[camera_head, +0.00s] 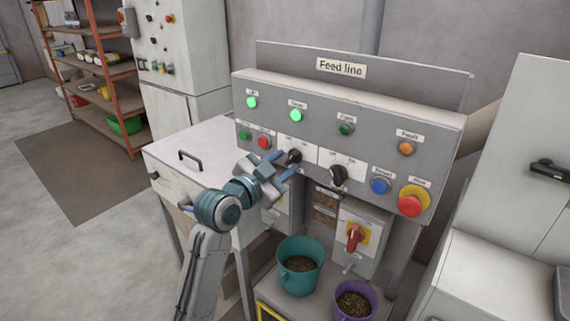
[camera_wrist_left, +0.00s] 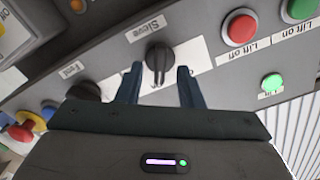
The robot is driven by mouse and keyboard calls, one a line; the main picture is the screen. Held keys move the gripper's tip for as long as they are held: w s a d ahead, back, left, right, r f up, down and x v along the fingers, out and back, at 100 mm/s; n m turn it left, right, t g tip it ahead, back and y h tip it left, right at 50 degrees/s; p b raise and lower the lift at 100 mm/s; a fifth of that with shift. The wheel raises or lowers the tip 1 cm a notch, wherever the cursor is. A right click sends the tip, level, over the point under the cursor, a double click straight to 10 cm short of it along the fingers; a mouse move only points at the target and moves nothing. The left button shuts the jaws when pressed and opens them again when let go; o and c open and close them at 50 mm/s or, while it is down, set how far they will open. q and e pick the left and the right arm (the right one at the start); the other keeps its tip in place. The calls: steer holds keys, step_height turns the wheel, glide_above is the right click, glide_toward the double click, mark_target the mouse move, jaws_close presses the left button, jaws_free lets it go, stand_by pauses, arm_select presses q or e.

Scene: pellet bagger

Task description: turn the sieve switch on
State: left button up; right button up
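The sieve switch is a black rotary knob (camera_head: 294,156) on a white plate of the grey "Feed line" panel. In the left wrist view the same knob (camera_wrist_left: 158,59) sits beside the label "Sieve" (camera_wrist_left: 146,29); its ridge runs roughly up and down in that picture. My left gripper (camera_head: 284,163) is in front of the knob. In the wrist view the left gripper (camera_wrist_left: 160,70) has its fingers apart, one on each side of the knob, with gaps visible. I cannot tell whether either finger touches it. My right gripper is not in view.
A second black knob (camera_head: 339,175) sits to the right. A green button (camera_head: 244,134) and red button (camera_head: 264,142) sit to the left. Two green lamps (camera_head: 251,102) (camera_head: 297,116) are lit. A red emergency button (camera_head: 411,203) is far right. A teal bucket (camera_head: 300,268) and purple bucket (camera_head: 355,301) stand below.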

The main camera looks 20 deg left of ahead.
arm_select(q)
steer(key=b+v, duration=0.2)
steer(key=v, duration=0.7)
steer(key=shift+s, duration=0.3)
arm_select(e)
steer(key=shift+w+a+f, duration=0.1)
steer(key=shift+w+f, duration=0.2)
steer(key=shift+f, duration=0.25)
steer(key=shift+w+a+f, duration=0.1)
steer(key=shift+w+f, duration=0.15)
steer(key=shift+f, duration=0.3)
arm_select(q)
steer(key=shift+a, duration=0.1)
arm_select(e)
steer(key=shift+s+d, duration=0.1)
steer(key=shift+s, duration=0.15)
